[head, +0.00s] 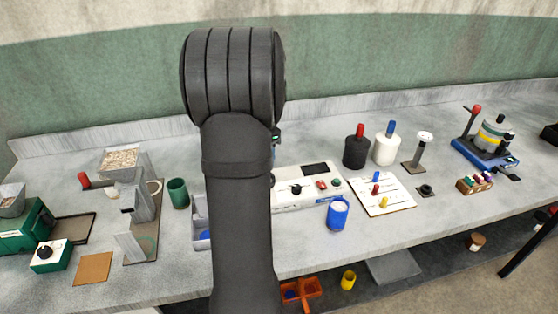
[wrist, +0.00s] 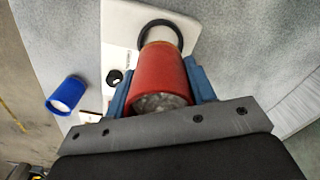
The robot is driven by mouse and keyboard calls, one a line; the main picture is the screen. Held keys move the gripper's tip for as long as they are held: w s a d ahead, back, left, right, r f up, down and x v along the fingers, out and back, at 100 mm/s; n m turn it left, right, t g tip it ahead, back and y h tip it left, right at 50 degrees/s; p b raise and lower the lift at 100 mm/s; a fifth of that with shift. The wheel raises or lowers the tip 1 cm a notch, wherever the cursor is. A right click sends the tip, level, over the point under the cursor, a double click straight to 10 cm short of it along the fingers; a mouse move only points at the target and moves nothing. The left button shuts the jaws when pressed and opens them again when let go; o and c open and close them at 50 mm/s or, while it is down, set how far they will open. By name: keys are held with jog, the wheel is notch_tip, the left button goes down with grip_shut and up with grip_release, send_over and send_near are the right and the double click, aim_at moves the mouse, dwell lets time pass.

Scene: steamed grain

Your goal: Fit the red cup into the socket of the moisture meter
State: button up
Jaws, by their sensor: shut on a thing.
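The red cup (wrist: 165,75) sits between the blue fingers of my gripper (wrist: 163,84) in the wrist view. The gripper is shut on it. Greyish grainy contents show in its near, open end. The white moisture meter (wrist: 118,28) lies beyond the cup, and its dark socket ring (wrist: 144,34) shows past the cup's far end. The cup overlaps the ring in the picture; I cannot tell whether they touch. In the head view the meter (head: 292,202) is partly behind my arm, which hides the cup, the socket and most of the gripper.
A blue cup (head: 338,213) with pale contents stands before the meter's right end. A white board with coloured pegs (head: 398,204) and black (head: 356,150) and white (head: 386,150) bottles stand right. A green cup (head: 178,192) stands left of my arm. The front right of the bench is clear.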

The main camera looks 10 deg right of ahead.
jog(key=shift+f, duration=2)
jog(key=shift+f, duration=1.25)
dwell(0.4)
jog(key=o, duration=1.5)
jog(key=shift+c, duration=0.2)
jog(key=shift+r, duration=3.55)
